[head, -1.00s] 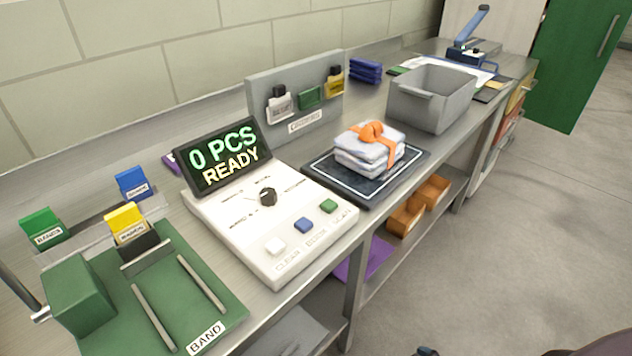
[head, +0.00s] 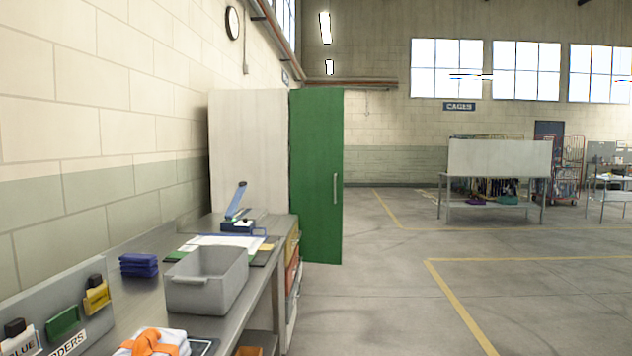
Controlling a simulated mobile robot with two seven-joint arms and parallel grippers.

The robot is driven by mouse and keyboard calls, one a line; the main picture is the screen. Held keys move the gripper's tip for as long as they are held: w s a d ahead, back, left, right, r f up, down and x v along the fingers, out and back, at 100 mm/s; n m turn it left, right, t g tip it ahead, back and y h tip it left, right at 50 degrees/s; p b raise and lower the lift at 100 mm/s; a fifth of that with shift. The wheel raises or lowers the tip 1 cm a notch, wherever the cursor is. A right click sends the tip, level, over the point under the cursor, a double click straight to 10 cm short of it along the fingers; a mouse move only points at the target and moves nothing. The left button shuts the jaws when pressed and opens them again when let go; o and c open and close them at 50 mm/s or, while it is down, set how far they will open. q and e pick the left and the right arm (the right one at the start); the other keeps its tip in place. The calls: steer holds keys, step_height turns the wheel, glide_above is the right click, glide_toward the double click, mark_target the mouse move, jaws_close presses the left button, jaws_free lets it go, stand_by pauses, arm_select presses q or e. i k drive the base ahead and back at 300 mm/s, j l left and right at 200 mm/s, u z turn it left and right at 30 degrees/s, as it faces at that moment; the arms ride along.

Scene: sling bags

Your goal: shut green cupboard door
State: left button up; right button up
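The green cupboard door (head: 316,180) stands at the far end of the workbench, right of centre-left in the head view. It carries a light vertical handle (head: 335,188) near its right edge. The pale cupboard body (head: 248,150) is behind and to the left of it. The door sticks out to the right past the cupboard body, so it looks open. The cupboard's inside is hidden. Neither of my grippers is in view.
The steel workbench (head: 140,312) runs along the left wall, with a grey bin (head: 207,280), blue folded items (head: 138,265) and a blue-handled press (head: 238,222) on it. The concrete floor (head: 385,300) right of the bench is clear. A table (head: 490,203) stands farther off.

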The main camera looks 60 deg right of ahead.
mark_target(317, 124)
steer(key=z, duration=2)
steer(key=i+z, duration=0.2)
steer(key=i, duration=0.45)
steer(key=i+l+z, duration=0.1)
steer(key=i, duration=2.45)
steer(key=i+l+u, duration=0.15)
steer(key=i+u, duration=0.15)
steer(key=i, duration=0.25)
steer(key=i+l+u, duration=0.35)
steer(key=i, duration=0.15)
steer(key=j, duration=0.1)
